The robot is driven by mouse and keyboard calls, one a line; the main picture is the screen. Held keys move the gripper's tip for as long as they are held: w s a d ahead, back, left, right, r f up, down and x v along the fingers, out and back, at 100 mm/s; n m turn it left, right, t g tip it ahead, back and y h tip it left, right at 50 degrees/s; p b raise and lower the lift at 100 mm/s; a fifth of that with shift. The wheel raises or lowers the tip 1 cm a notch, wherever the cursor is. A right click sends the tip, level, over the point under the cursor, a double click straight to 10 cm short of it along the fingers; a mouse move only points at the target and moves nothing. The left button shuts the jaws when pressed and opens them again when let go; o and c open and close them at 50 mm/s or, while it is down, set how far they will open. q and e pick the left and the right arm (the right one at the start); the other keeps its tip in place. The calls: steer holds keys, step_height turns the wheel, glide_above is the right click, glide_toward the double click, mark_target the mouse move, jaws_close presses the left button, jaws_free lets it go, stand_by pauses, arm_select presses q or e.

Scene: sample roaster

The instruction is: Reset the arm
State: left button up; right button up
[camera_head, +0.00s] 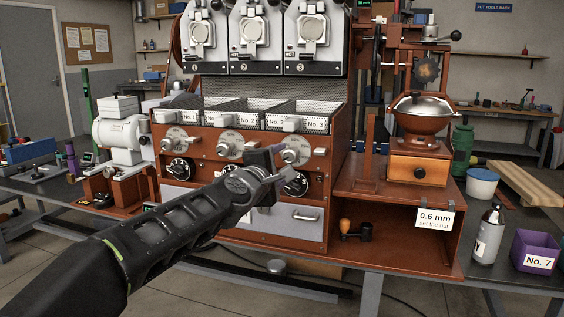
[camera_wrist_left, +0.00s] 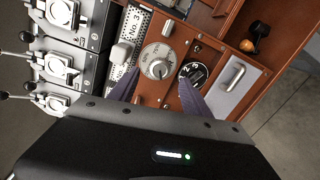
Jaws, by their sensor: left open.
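My left arm reaches in from the lower left in the head view. Its gripper (camera_head: 277,170) is in front of the right-hand silver lever dial (camera_head: 296,150) of the red-brown sample roaster (camera_head: 342,130). In the left wrist view the two purple-grey fingers (camera_wrist_left: 160,94) are apart, with nothing seen between them. The silver dial (camera_wrist_left: 157,61) and a black numbered knob (camera_wrist_left: 194,72) show just beyond the fingertips. I cannot tell whether a finger touches the panel. My right gripper is not in view.
Several labelled bins (camera_head: 310,123) sit above the dials. A grey drawer (camera_head: 306,217) is below. A white machine (camera_head: 120,138) stands left.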

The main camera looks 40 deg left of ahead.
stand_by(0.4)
